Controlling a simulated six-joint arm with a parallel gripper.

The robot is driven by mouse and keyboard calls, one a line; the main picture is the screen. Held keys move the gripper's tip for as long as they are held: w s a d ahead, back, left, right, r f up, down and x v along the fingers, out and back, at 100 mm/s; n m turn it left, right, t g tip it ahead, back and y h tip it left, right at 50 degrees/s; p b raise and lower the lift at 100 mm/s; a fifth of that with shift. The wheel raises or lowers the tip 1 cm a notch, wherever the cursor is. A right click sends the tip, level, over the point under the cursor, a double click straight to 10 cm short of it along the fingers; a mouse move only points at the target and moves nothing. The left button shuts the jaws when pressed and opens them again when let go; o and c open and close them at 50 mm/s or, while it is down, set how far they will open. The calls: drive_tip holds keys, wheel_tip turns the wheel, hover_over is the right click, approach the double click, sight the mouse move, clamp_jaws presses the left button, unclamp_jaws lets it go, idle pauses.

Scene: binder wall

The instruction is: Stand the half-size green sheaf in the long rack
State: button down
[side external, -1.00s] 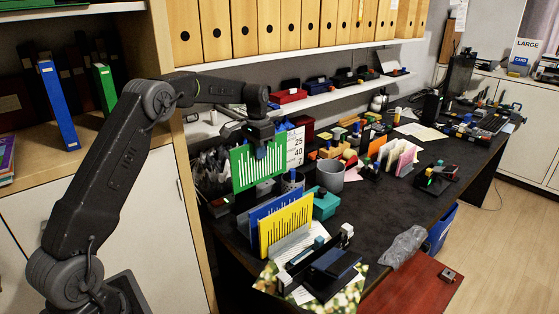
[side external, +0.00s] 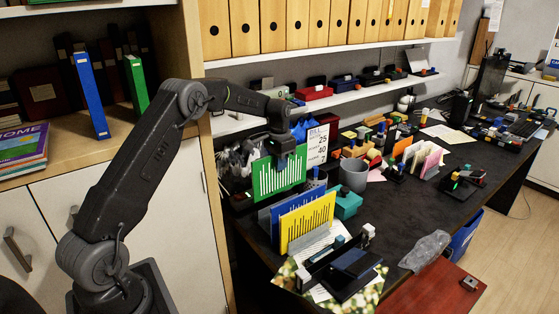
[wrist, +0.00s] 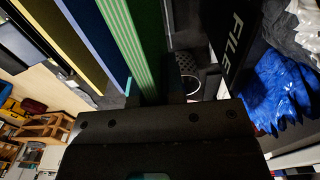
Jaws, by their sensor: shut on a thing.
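My gripper (side external: 284,150) is shut on the green sheaf (side external: 278,175), a sheet with white bar marks, and holds it upright by its top. In the wrist view the green sheaf (wrist: 125,40) stands on edge beside a blue sheaf (wrist: 95,35) and a yellow sheaf (wrist: 55,30), roughly parallel and apart from them. In the side view the blue sheaf (side external: 295,203) and yellow sheaf (side external: 307,222) stand in a grey rack (side external: 312,240), in front of the green sheaf. Whether the green sheaf's lower edge touches the rack is hidden.
A grey cup (side external: 353,175) and a teal box (side external: 347,204) stand right of the sheaves. A white sign (side external: 318,146) is behind. A smaller rack of pale sheets (side external: 424,160) stands farther along the dark desk (side external: 400,215). A black file (wrist: 238,45) is close by.

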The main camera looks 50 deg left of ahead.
sight(279, 187)
drive_tip(key=shift+f, duration=2.4)
drive_tip(key=shift+f, duration=0.35)
drive_tip(key=shift+f, duration=0.75)
drive_tip(key=shift+f, duration=0.2)
drive_tip(key=shift+f, duration=0.25)
drive_tip(key=shift+f, duration=0.75)
drive_tip(key=shift+f, duration=0.2)
drive_tip(key=shift+f, duration=0.25)
